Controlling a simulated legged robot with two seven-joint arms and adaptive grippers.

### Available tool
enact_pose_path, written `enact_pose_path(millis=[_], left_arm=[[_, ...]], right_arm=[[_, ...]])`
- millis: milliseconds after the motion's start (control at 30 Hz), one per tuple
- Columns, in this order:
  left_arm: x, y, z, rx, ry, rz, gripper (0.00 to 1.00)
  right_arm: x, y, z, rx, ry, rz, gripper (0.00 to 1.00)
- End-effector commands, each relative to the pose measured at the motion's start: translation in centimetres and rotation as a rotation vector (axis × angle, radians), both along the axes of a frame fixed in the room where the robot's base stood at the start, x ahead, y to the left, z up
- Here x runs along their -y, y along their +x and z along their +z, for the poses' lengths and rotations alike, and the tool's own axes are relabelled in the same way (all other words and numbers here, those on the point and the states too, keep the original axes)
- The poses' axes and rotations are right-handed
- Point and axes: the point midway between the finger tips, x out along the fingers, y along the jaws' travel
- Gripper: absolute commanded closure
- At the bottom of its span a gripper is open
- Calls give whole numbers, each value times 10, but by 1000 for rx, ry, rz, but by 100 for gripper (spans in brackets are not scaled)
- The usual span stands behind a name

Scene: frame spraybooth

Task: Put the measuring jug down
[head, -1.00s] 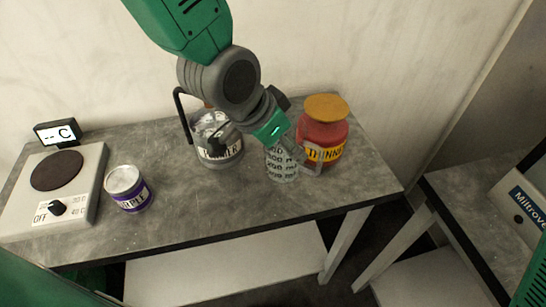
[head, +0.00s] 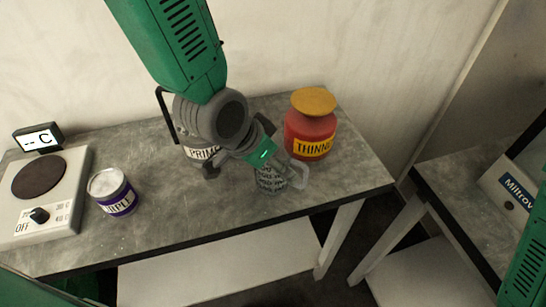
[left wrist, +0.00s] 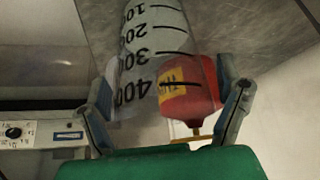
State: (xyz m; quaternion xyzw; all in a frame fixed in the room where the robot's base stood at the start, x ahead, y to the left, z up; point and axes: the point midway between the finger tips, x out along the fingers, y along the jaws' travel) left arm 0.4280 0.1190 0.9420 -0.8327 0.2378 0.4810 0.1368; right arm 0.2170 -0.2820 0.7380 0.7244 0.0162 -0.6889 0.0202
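The clear measuring jug (head: 268,181) with dark volume marks is near the table's front edge, left of and nearer than the red thinner jar. My left gripper (head: 279,168) comes down onto it from above and is shut on it. In the left wrist view the jug (left wrist: 155,50) sits between the two fingers (left wrist: 165,95), its 400 mark closest to my palm. My right gripper is not in view.
The red thinner jar (head: 310,128) with a yellow lid stands behind the jug. A primer can (head: 200,152) is partly hidden behind my left arm. A purple paint can (head: 113,193) and a hotplate (head: 50,205) stand left. Bare table lies between the purple can and jug.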

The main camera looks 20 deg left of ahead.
Motion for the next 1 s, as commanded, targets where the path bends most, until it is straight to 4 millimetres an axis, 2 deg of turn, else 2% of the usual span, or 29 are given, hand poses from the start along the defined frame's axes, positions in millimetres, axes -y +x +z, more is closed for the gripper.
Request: enact_pose_path(millis=[133, 233, 500, 700, 1000], left_arm=[[-1, -1, 4, 1, -1, 0, 14], [-4, -5, 15, 3, -1, 1, 14], [-19, -29, 65, 6, -2, 1, 14], [-28, -43, 94, 4, -2, 1, 14], [-32, -50, 104, 0, -1, 0, 14]], right_arm=[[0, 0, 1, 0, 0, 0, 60], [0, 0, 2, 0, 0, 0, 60], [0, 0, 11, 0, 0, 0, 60], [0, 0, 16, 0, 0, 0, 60], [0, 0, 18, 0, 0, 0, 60]])
